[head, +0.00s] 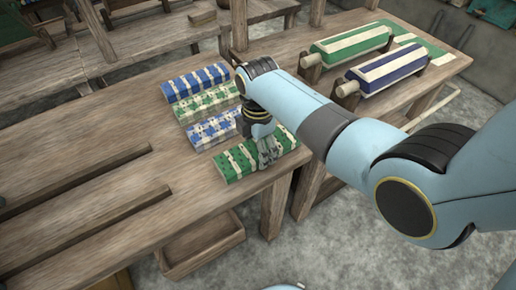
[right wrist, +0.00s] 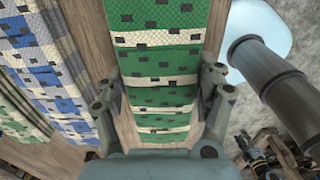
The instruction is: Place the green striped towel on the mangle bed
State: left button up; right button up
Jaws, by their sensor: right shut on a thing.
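The green striped towel (head: 235,163), green with cream bands, lies folded at the near right end of the wooden table. My right gripper (head: 268,150) is down over its right part. In the right wrist view the towel (right wrist: 158,55) runs between the two fingers of the gripper (right wrist: 163,85), one at each long side. The fingers are closed on it, and it still appears to lie on the table. I cannot tell for certain which surface is the mangle bed. My left gripper is not in view.
Blue (head: 212,131), paler green (head: 207,104) and blue (head: 197,82) patterned towels lie behind it in a row. A bench at right holds green (head: 350,44) and blue (head: 384,69) striped rolls. A slotted plank surface (head: 80,225) is at left.

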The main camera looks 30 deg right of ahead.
jog(key=shift+f, duration=0.25)
jog(key=o, duration=1.3)
jog(key=shift+f, duration=0.1)
jog(key=shift+c, duration=0.2)
